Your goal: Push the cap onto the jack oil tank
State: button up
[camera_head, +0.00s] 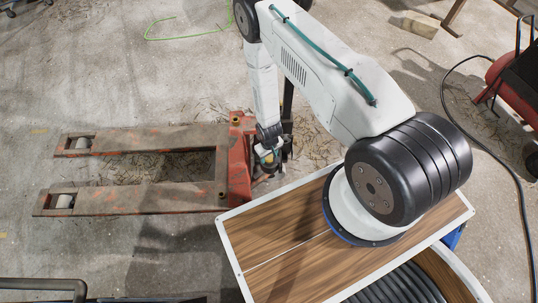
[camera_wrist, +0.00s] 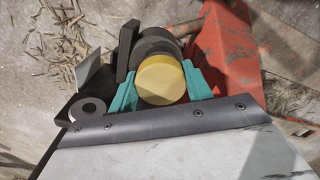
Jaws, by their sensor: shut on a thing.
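A round yellow cap (camera_wrist: 162,82) sits between the two teal fingers of my gripper (camera_wrist: 160,72) in the wrist view. The fingers are shut on its sides. Just beyond the cap is a dark grey round part (camera_wrist: 153,45), likely the jack oil tank; the cap overlaps it in view, and I cannot tell whether they touch. The red pallet jack body (camera_wrist: 222,40) is right beside it. In the head view my gripper (camera_head: 268,158) is low at the handle end of the red pallet jack (camera_head: 238,165), and the cap is too small to make out clearly.
The pallet jack's two rusty forks (camera_head: 140,198) extend left over the concrete floor. A black bracket (camera_wrist: 126,50) and a grey roller (camera_wrist: 88,110) lie close left of the cap. A red machine (camera_head: 510,80) with a black hose stands at the right.

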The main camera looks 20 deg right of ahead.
jog(key=shift+f, duration=0.2)
jog(key=o, duration=1.1)
jog(key=shift+c, duration=0.2)
jog(key=shift+r, duration=2.95)
